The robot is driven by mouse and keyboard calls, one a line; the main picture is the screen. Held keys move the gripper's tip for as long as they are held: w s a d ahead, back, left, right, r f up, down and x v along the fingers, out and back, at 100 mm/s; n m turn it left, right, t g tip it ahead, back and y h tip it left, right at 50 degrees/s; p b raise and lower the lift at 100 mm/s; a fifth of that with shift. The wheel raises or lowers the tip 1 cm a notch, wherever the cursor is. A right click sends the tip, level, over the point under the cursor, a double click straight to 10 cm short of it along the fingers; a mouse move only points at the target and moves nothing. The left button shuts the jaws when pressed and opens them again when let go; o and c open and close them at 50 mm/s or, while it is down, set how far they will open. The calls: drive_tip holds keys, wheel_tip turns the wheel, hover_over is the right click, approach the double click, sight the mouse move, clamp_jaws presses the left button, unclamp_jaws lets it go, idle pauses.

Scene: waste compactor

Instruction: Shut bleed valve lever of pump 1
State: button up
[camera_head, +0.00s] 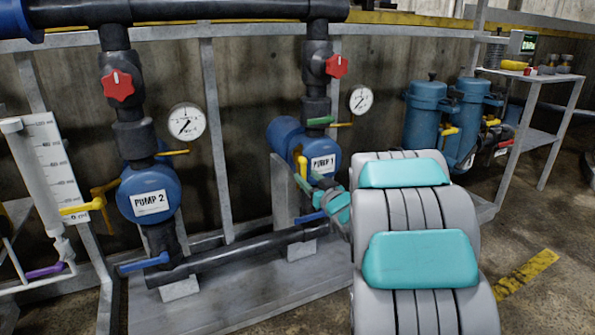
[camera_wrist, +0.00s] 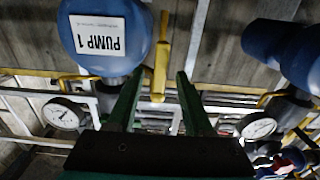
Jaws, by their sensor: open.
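Pump 1 (camera_head: 323,166) is a blue pump with a white label; it shows at the upper left of the wrist view (camera_wrist: 100,40). A yellow lever (camera_head: 301,163), apparently its bleed valve lever, stands roughly upright at the pump's left side, partly hidden by my gripper in the head view. In the wrist view, the yellow lever (camera_wrist: 161,62) points down the picture into the gap between my fingertips. My gripper (camera_head: 306,183) is open with green fingers, one on each side of the lever's end (camera_wrist: 161,75). Dark gaps show on both sides; I cannot tell contact.
Pump 2 (camera_head: 150,198) stands to the left with its own yellow lever (camera_head: 84,207). A blue lever (camera_head: 309,218) and a black pipe (camera_head: 245,253) lie below.

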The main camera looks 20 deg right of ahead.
sight(303, 173)
drive_tip(key=w, duration=0.6)
drive_tip(key=shift+w+a+f, duration=0.1)
drive_tip(key=shift+c, duration=0.3)
clamp_jaws()
idle(0.9)
